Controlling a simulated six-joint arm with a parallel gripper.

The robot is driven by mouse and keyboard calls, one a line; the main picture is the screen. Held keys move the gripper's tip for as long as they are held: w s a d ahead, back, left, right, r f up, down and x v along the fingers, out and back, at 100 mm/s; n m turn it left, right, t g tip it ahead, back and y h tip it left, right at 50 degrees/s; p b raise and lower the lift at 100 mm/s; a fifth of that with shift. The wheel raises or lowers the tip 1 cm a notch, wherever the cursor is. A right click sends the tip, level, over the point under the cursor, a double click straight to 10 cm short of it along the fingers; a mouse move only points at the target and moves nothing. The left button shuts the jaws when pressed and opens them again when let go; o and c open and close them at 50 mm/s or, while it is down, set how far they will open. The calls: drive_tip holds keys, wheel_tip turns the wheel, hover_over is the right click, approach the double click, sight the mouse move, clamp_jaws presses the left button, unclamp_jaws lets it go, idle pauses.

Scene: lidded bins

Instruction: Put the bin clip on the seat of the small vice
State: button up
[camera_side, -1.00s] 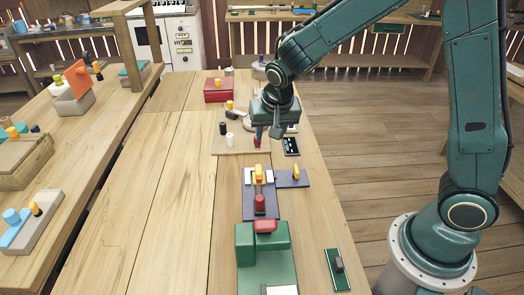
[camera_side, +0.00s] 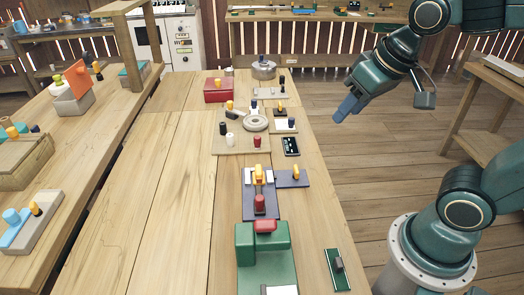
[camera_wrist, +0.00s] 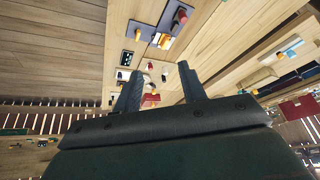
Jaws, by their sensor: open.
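I cannot tell for sure which piece is the bin clip or the small vice. A dark blue plate (camera_side: 249,207) with pale blocks, a yellow part (camera_side: 258,174) and a red knob (camera_side: 260,204) lies mid-bench. A smaller blue plate (camera_side: 283,182) with a yellow handle lies beside it. A green block fixture (camera_side: 281,257) with a red top piece (camera_side: 265,226) stands nearer the camera. A small dark piece (camera_side: 337,264) sits upright on a green plate. My gripper (camera_side: 342,116) is open and empty above the floor, right of the bench; its two fingers show in the wrist view (camera_wrist: 160,72).
A red box (camera_side: 217,95) with a yellow knob and a metal pot (camera_side: 263,71) stand farther back. The bench's left half (camera_side: 165,190) is clear.

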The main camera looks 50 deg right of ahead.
drive_tip(key=shift+n, duration=0.9)
drive_tip(key=s, duration=0.5)
drive_tip(key=shift+s+a+r, duration=0.2)
drive_tip(key=shift+s, duration=0.2)
drive_tip(key=shift+o, duration=0.2)
